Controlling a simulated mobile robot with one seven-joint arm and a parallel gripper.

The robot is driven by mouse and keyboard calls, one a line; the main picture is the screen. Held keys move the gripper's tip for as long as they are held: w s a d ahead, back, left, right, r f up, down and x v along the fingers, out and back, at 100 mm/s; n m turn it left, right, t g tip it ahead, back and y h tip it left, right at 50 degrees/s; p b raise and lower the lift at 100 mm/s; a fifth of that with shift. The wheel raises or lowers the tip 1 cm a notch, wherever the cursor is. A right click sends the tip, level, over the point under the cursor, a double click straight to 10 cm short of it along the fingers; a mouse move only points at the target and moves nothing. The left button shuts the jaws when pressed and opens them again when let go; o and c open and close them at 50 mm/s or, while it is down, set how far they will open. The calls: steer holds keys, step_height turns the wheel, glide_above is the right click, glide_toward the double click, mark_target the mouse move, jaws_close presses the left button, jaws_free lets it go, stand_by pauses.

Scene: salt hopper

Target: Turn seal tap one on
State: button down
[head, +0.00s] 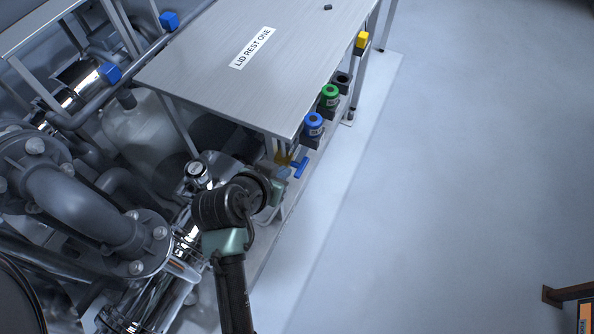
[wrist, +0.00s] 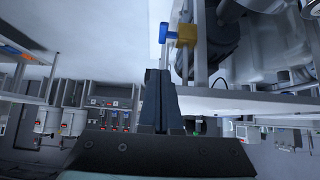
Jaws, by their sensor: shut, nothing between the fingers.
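A small tap with a blue lever handle (head: 299,168) and a brass-yellow body (head: 283,158) sits under the near corner of the steel table. I take it to be seal tap one; no label on it is readable. In the wrist view its blue handle (wrist: 178,42) and yellow body (wrist: 187,35) show just beyond my fingertips, on a thin pipe. My gripper (wrist: 160,74) is shut and empty, with a visible gap between its tips and the handle. In the head view my wrist is beside the tap and hides the fingers.
The steel table (head: 222,78) marked LID REST ONE overhangs the tap. Blue (head: 314,121), green (head: 330,93) and yellow (head: 361,40) fittings line its right side. Grey pipework (head: 75,205) crowds the left.

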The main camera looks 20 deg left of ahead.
steer(key=b, duration=0.2)
glide_above(301, 171)
steer(key=s, duration=0.2)
step_height(301, 171, down, 7)
steer(key=f, duration=0.2)
steer(key=shift+s+f+b, duration=0.2)
steer(key=shift+f+b, duration=0.1)
steer(key=shift+f, duration=0.7)
steer(key=shift+s+f+b, duration=0.1)
steer(key=shift+f+b, duration=0.15)
steer(key=shift+b, duration=0.5)
